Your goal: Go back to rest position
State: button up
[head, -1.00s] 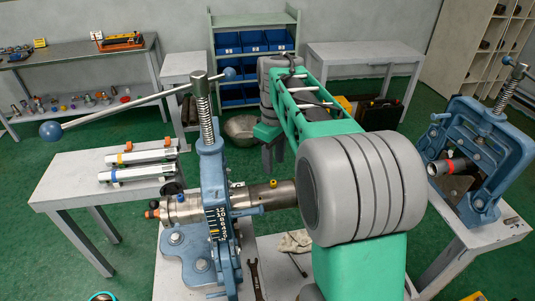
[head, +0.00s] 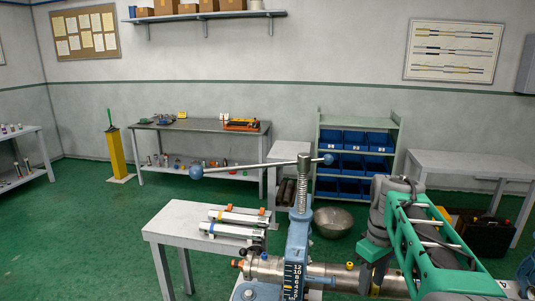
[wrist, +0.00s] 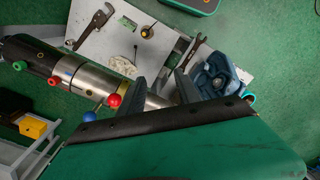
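The blue pipe vise (head: 299,235), with its long ball-ended handle (head: 250,167), stands at lower centre in the head view. A metal pipe (head: 325,270) lies level through it. In the wrist view a silver pipe (wrist: 92,80) with coloured knobs runs from the left toward my gripper (wrist: 160,84). The dark fingers stand apart, with nothing visibly clamped between them. In the head view my gripper (head: 374,270) hangs at lower right, beside or over the pipe's right part; the exact gap cannot be told. My green arm partly hides the pipe's right end.
A white side table (head: 190,222) with two tube-like tools stands left of the vise. A shelf with blue bins (head: 355,163), a metal bowl (head: 333,221) and a workbench (head: 200,127) stand behind. A wrench (wrist: 94,25) lies on the bench. Green floor at left is open.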

jog(key=s+a+f+m, duration=0.3)
jog(key=s+f+m, duration=0.5)
jog(key=f, duration=0.2)
jog(key=s+a+n+t, duration=0.1)
jog(key=s+a+t, duration=0.1)
jog(key=s+a, duration=0.45)
jog(key=shift+n+t, duration=0.6)
jog(key=shift+t, duration=0.2)
jog(key=r, duration=0.5)
jog(key=shift+s+a+r, duration=0.1)
jog(key=shift+s+a, duration=0.2)
jog(key=shift+a, duration=0.1)
